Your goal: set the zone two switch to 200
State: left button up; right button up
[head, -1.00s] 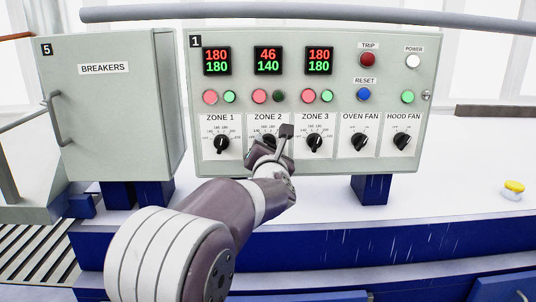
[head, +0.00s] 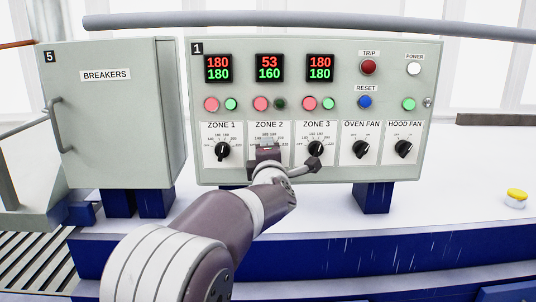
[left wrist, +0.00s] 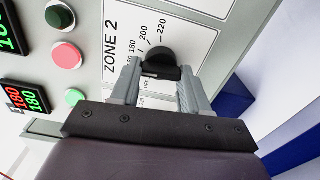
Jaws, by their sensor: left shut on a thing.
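The zone two switch is a round black knob (left wrist: 160,55) with a raised bar, on a white plate marked ZONE 2 (head: 269,125). My left gripper (head: 267,153) covers it in the head view. In the left wrist view its two grey fingers (left wrist: 158,82) stand either side of the knob's bar and are shut on it. The 180, 200 and 220 marks show around the knob; its exact pointing is hard to read. The zone two display (head: 269,67) shows red 53 over green 160. My right gripper is not in view.
The zone one knob (head: 222,151) and zone three knob (head: 316,150) flank the gripper closely. Fan knobs (head: 360,149) sit further right. Buttons, such as the blue reset (head: 365,102), are above. A breaker cabinet (head: 120,130) stands at left.

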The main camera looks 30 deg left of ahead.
pick_arm(q)
jog(key=shift+d+m+p, duration=0.1)
jog(key=shift+m+p, duration=1.4)
jog(key=shift+m, duration=3.3)
jog(key=o, duration=1.1)
jog(key=shift+c, duration=0.2)
jog(key=shift+r, duration=0.1)
